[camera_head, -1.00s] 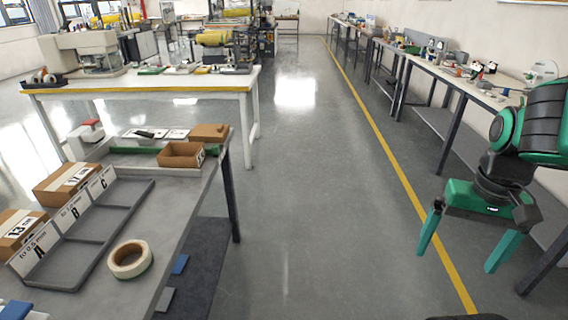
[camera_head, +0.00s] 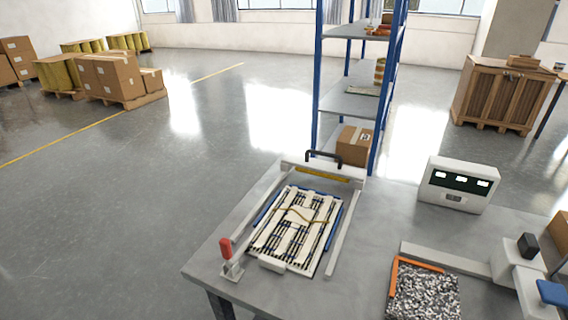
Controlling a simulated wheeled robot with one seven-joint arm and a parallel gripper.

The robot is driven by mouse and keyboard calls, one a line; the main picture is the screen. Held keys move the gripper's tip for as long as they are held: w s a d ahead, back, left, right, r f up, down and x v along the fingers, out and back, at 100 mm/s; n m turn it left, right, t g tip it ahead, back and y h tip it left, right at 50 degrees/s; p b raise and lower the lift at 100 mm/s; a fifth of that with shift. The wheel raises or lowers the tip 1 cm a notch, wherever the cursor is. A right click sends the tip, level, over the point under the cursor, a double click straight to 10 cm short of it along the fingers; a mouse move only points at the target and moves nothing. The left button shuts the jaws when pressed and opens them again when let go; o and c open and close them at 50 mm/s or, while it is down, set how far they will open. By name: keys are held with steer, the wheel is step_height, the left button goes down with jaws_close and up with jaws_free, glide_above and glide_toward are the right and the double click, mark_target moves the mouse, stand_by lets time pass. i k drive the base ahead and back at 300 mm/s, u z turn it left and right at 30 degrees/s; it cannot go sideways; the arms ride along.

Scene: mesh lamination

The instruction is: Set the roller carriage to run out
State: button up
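A laminating fixture stands on a grey table. Two pale rails flank a white slotted bed (camera_head: 298,228) with dark strips and a wavy tan strand lying across it. A pale crossbar with a yellow-marked strip and a black handle, which looks like the roller carriage (camera_head: 338,171), sits at the far end of the rails. A red-handled upright lever or clamp (camera_head: 228,256) stands at the near left corner of the fixture. My gripper is not in view now.
A white box with a dark display (camera_head: 456,184) stands right of the fixture. A speckled pad (camera_head: 424,296) with an orange corner edge lies at the lower right. A blue-framed shelf (camera_head: 350,103) rises behind the table. Open floor (camera_head: 150,200) lies to the left.

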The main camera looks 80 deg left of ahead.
mark_target(339, 172)
steer(key=u, duration=2.45)
